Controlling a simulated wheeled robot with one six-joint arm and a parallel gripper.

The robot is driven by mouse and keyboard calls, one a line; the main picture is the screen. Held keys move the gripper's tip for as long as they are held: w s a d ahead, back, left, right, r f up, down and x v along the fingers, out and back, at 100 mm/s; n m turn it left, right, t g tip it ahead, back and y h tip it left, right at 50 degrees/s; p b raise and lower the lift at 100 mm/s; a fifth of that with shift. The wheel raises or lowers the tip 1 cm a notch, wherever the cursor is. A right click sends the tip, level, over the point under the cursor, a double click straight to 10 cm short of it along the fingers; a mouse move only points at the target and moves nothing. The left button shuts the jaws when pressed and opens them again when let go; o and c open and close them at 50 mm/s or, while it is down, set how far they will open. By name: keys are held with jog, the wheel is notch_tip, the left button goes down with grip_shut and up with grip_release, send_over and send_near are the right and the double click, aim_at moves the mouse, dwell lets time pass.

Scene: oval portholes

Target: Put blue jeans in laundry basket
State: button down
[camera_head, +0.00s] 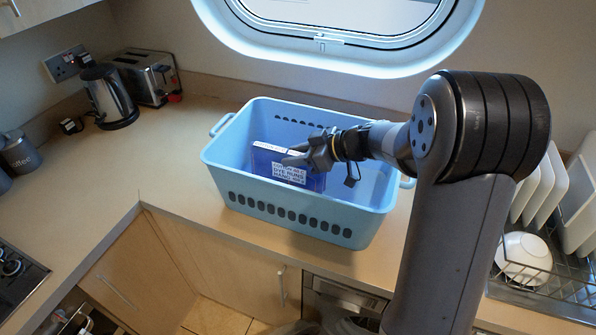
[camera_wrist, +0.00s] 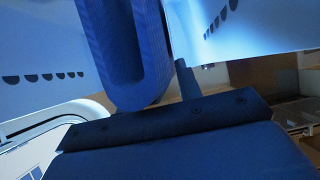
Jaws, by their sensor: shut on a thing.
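The light blue laundry basket (camera_head: 300,215) stands on the counter below the porthole window, with rows of dark oval holes in its walls. The blue jeans (camera_head: 264,160) show as a dark blue, flat, upright bundle with a white printed label, inside the basket opening. My gripper (camera_head: 303,157) reaches in from the right and is shut on the bundle's upper right part. In the wrist view the jeans (camera_wrist: 125,50) hang close to the camera as a blue slab with a rounded end, between the basket walls (camera_wrist: 40,45). Whether they touch the basket floor is hidden.
A kettle (camera_head: 109,96) and a toaster (camera_head: 150,77) stand at the back left. A dish rack (camera_head: 545,285) with plates and a white bowl (camera_head: 524,257) is at the right. A hob (camera_head: 15,275) is at the lower left. The counter (camera_head: 165,165) left of the basket is clear.

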aim_at(297, 168)
jog(key=shift+f, duration=2.25)
jog(key=c, duration=1)
grip_release()
jog(key=v, duration=0.7)
jog(key=shift+s+d+r+b, duration=0.2)
jog(key=shift+d+r+b, duration=0.05)
jog(key=shift+b, duration=0.15)
